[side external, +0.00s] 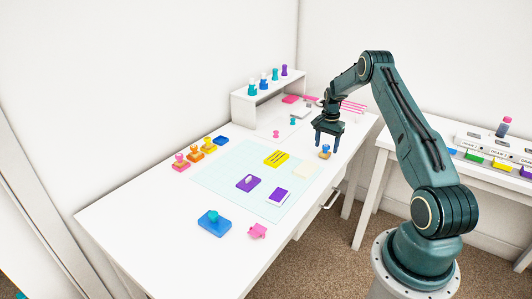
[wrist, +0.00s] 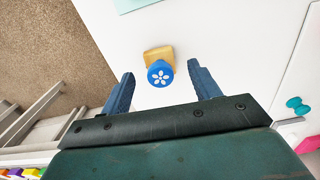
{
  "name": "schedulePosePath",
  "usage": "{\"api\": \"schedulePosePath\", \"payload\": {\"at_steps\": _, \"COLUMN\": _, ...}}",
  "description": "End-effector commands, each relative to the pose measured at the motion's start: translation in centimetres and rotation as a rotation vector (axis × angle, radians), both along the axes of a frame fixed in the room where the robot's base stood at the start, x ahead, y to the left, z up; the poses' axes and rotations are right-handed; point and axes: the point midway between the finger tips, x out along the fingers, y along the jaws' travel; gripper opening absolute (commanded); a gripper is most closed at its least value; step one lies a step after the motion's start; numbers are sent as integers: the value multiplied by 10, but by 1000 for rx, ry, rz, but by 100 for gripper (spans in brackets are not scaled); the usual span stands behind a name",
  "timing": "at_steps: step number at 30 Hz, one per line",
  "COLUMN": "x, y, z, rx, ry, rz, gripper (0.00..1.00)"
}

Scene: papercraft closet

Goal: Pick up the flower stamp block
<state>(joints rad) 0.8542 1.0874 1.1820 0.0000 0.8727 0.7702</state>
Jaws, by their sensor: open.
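The flower stamp block (wrist: 160,74) shows in the wrist view as a round blue knob with a white flower on top, with a tan wooden block behind and under it. It stands on the white table, just beyond and between my fingertips. My gripper (wrist: 161,80) is open, with one blue finger to each side and nothing between them. In the side external view the stamp block (side external: 324,152) is small near the table's front edge, and my gripper (side external: 326,142) hangs right above it, fingers pointing down.
A pale blue mat (side external: 225,183) holds a yellow card (side external: 277,158) and purple pieces. Pink, orange and yellow stamps (side external: 196,152) stand at the left back. A teal piece (side external: 293,121) stands behind my gripper. A white shelf (side external: 262,92) with bottles is at the back.

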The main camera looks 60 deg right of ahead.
Motion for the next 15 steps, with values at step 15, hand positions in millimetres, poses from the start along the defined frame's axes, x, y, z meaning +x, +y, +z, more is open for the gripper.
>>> {"api": "schedulePosePath", "payload": {"at_steps": 15, "x": 0, "y": 0, "z": -25, "rx": -1, "ry": 1, "rz": 0, "gripper": 62}}
